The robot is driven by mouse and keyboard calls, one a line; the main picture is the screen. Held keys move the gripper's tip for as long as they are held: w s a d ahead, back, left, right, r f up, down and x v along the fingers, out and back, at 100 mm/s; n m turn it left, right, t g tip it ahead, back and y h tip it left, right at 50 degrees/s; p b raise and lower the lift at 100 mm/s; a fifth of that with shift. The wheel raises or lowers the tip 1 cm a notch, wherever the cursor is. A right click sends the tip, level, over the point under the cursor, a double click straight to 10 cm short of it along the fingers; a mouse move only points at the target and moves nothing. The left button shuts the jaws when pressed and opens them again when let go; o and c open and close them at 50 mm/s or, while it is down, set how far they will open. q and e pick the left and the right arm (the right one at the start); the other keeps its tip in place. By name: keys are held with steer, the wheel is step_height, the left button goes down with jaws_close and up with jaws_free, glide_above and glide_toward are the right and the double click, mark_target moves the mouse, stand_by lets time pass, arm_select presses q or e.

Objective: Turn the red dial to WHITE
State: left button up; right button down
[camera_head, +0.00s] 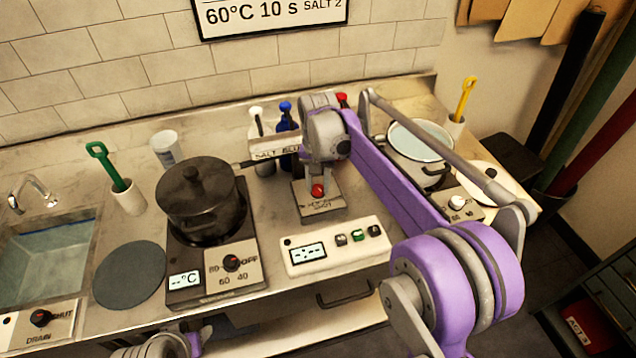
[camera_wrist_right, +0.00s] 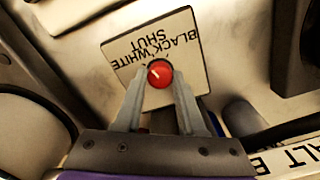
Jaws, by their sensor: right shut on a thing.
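The red dial (camera_head: 318,190) sits on a small labelled plate (camera_head: 322,211) in the middle of the counter. In the right wrist view the red dial (camera_wrist_right: 159,73) has a pale pointer mark on it. Its plate (camera_wrist_right: 190,60) reads BLACK, WHITE and SHUT, upside down. My right gripper (camera_wrist_right: 158,88) reaches down from above and is shut on the red dial, with one finger on each side. The right gripper (camera_head: 317,178) partly hides the dial in the head view. Part of my left arm shows at the bottom edge of the head view; its fingers cannot be made out.
A dark lidded pot (camera_head: 200,198) stands on a hotplate (camera_head: 182,290) to the left. A white timer box (camera_head: 335,247) lies in front of the dial plate. Bottles (camera_head: 286,125) stand behind it. A second pot (camera_head: 420,140) stands right, and a sink (camera_head: 45,245) is far left.

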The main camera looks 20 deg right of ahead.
mark_target(318, 188)
steer(key=n, duration=0.4)
steer(key=shift+n, duration=0.4)
stand_by(0.4)
steer(key=c, duration=0.5)
jaws_free()
step_height(318, 188, up, 11)
steer(key=shift+p, duration=0.45)
